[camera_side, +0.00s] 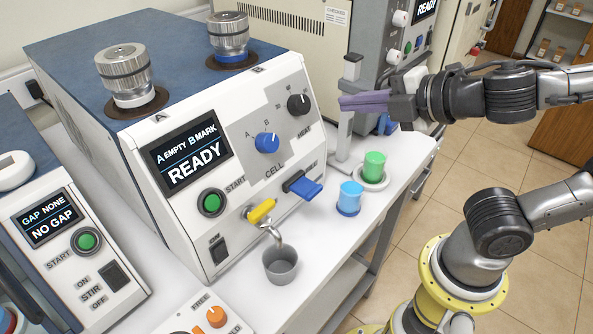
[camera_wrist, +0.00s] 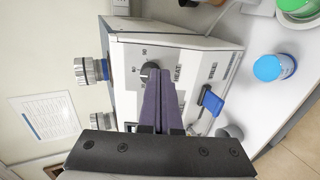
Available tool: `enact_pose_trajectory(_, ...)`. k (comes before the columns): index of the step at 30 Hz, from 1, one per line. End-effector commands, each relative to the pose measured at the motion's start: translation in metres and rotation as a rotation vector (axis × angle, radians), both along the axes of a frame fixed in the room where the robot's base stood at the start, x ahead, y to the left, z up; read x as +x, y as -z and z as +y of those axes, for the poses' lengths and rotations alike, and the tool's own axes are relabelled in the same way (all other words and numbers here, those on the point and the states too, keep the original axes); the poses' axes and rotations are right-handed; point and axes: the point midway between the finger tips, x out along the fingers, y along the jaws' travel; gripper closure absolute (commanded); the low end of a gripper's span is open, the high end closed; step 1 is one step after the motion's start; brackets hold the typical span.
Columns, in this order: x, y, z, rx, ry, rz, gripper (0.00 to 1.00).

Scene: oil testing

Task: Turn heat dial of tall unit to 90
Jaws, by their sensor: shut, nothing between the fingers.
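The black heat dial (camera_side: 299,104) is at the upper right of the sloped white front of the unit with the blue top (camera_side: 150,45). Small marks surround it and the word HEAT is below. I cannot read clearly which mark it points to. My gripper (camera_side: 342,103), with purple fingers, is shut and empty. It points left toward the dial, with a visible gap between fingertips and dial. In the wrist view the dial (camera_wrist: 151,70) shows just beyond my fingertips (camera_wrist: 157,74), which partly cover it.
A blue cell dial (camera_side: 267,143), a blue lever (camera_side: 303,186) and a yellow tap handle (camera_side: 262,211) stick out from the front. A grey cup (camera_side: 280,265), a blue cup (camera_side: 349,198) and a green cup (camera_side: 374,167) stand nearby. A grey stand (camera_side: 346,115) rises behind my fingers.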

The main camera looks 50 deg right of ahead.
Motion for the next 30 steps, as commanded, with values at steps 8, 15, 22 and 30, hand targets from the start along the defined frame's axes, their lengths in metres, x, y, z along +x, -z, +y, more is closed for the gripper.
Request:
enact_pose_trajectory(8, 0.002, -0.011, -0.003, -0.228, -0.083, 0.001, 1.0)
enact_pose_trajectory(15, 0.006, -0.031, 0.003, -0.432, -0.179, 0.004, 1.0)
enact_pose_trajectory(22, 0.013, -0.04, 0.013, -0.469, -0.215, 0.002, 1.0)
enact_pose_trajectory(30, 0.039, -0.027, 0.012, -0.468, -0.213, 0.004, 1.0)
